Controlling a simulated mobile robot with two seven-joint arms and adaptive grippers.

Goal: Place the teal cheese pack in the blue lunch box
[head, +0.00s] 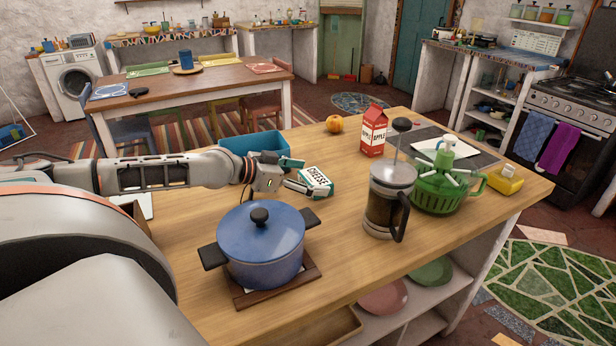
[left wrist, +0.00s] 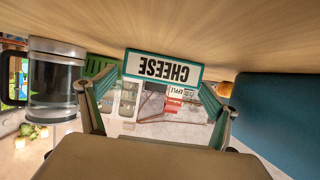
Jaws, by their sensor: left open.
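The teal and white cheese pack (head: 314,181) lies on the wooden counter behind the blue pot. It also shows in the left wrist view (left wrist: 163,68), upside down, between the fingers. My left gripper (head: 296,175) is open, with its fingertips close to the pack's near-left end. Whether the fingers touch the pack I cannot tell. The blue lunch box (head: 250,143) stands on the counter just behind my left gripper, partly hidden by my arm. In the left wrist view its blue wall (left wrist: 275,115) fills the right side. My right gripper is not in view.
A blue pot (head: 261,246) sits on a wooden trivet in front of my left gripper. Bare counter lies between the pack and the carton.

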